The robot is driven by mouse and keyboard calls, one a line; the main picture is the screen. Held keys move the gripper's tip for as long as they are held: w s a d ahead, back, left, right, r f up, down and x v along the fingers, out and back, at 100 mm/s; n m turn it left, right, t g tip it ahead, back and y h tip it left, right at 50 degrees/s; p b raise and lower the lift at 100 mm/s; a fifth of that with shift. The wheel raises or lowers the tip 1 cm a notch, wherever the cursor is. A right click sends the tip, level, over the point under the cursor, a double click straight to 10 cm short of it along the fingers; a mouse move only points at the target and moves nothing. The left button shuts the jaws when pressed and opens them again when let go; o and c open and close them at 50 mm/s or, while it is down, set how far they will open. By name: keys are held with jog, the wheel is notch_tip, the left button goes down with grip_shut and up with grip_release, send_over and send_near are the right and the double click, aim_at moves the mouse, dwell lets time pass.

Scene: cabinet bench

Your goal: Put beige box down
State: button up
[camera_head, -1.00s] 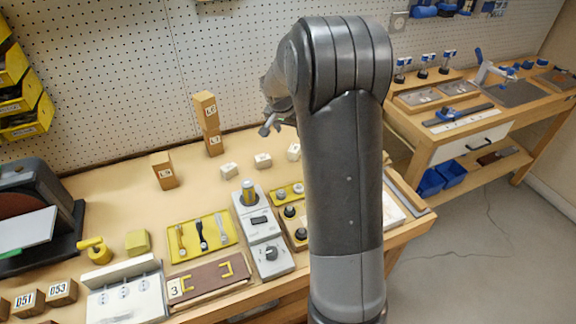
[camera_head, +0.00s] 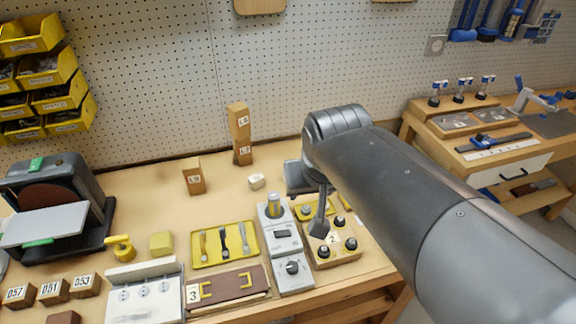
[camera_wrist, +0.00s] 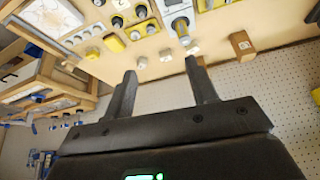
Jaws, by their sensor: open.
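Small pale beige boxes lie on the bench top. One of them (camera_head: 256,181) shows in the head view, in front of the stacked wooden blocks; my arm may hide others. In the wrist view, small pale boxes (camera_wrist: 142,62) (camera_wrist: 166,55) rest on the bench beyond my fingers. My gripper (camera_wrist: 163,80) is open, with nothing between its fingers. In the head view my gripper (camera_head: 318,218) is partly hidden by the arm and appears above the knob panel marked 2, to the right of the visible box. I cannot tell which box the task means.
Two stacked wooden blocks (camera_head: 239,133) and a single block (camera_head: 194,176) stand toward the back. A yellow tool tray (camera_head: 224,262), a grey switch unit (camera_head: 291,267) and a knob panel (camera_head: 345,253) fill the front. Bare bench lies left of the single block.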

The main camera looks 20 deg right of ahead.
jog(key=shift+n+y, duration=0.3)
jog(key=shift+n, duration=0.4)
jog(key=s, duration=0.1)
jog(key=s+a, duration=0.1)
jog(key=s, duration=0.1)
jog(key=s+f, duration=0.1)
jog(key=shift+s+a, duration=0.25)
jog(key=shift+s, duration=0.1)
dwell(0.3)
